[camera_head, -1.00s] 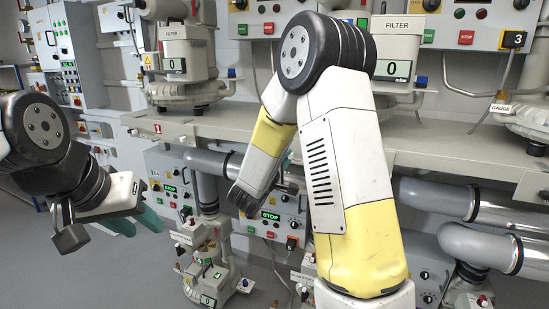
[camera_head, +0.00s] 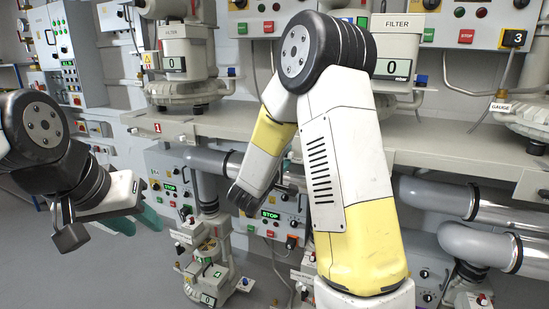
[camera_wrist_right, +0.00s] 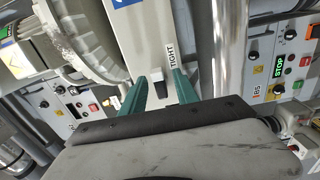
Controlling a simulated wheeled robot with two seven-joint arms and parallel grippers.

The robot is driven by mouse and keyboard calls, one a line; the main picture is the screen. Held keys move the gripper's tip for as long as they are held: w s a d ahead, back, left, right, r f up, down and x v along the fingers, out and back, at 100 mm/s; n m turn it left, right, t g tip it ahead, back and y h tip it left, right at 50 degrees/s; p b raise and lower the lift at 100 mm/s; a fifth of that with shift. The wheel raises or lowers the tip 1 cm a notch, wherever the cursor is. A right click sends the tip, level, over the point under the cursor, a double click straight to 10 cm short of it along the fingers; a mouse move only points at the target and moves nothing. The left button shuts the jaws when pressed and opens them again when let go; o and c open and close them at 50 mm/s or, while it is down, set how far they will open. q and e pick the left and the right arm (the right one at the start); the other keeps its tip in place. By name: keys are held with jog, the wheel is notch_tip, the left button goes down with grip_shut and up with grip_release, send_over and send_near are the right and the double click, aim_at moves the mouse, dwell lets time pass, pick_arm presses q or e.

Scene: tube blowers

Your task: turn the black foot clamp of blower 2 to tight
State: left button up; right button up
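In the right wrist view a black clamp piece (camera_wrist_right: 159,87) with a light grey top sits at the lower end of a pale grey upright. The word TIGHT (camera_wrist_right: 175,56) is printed on a label just right of it. The teal fingers of my right gripper (camera_wrist_right: 161,76) stand apart on either side of the black piece. I cannot tell whether they touch it. In the head view my right arm hides the middle of the bench, and I cannot make out its fingers. My left gripper (camera_head: 139,221) is open and empty at the left, away from the bench.
A white bench (camera_head: 430,145) carries blowers, with a unit marked FILTER (camera_head: 398,45) behind my right arm. Grey pipes (camera_head: 465,205) and control boxes run below it. A smaller machine (camera_head: 208,275) stands low in the middle. In the right wrist view a ribbed round housing (camera_wrist_right: 75,40) is close at left.

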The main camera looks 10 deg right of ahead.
jog(key=v, duration=0.7)
jog(key=shift+s+a, duration=0.25)
jog(key=shift+s, duration=0.1)
